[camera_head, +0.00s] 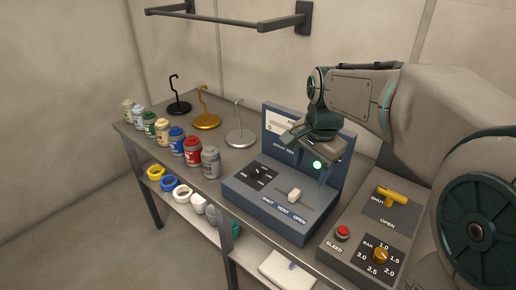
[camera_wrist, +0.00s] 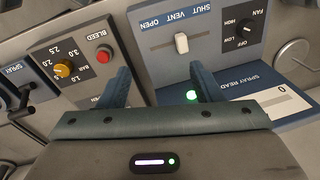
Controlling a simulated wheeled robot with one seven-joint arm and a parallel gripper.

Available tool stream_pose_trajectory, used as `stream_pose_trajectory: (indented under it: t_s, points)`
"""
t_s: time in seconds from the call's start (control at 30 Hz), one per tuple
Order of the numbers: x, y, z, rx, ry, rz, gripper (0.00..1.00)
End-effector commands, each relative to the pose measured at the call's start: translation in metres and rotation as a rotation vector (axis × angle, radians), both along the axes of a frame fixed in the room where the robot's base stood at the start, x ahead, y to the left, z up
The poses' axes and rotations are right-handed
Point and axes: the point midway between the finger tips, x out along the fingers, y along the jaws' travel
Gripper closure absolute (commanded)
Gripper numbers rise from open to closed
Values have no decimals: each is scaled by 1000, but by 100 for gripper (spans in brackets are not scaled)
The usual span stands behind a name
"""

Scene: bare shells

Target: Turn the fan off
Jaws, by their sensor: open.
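The fan knob (camera_head: 257,172) is a small black dial on the left of the blue control box (camera_head: 248,198). In the wrist view the fan knob (camera_wrist: 246,27) is at the upper right, with HIGH, LOW and OFF marked around it. I cannot tell for sure which mark it points to. My gripper (camera_head: 309,155) is open and empty above the right back part of the box. In the wrist view my gripper (camera_wrist: 160,74) has its fingers apart, with the knob beyond and to the right of them. A green light (camera_wrist: 192,95) is lit by the right finger.
A white slider (camera_head: 294,195) marked SHUT, VENT, OPEN is beside the knob. An upright blue panel (camera_head: 275,125) stands behind. A grey box with a red bleed button (camera_head: 343,232), yellow dial (camera_head: 381,255) and yellow handle (camera_head: 391,196) is at right. Jars (camera_head: 193,151) and hook stands (camera_head: 240,138) are left.

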Motion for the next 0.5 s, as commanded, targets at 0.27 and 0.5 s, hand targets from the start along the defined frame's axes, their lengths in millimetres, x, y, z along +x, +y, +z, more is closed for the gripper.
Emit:
stream_pose_trajectory:
  t_s: [0.27,0.5]
  points:
    - [103,57,6,50,94,-527,41]
    - [162,108,-13,53,141,-925,41]
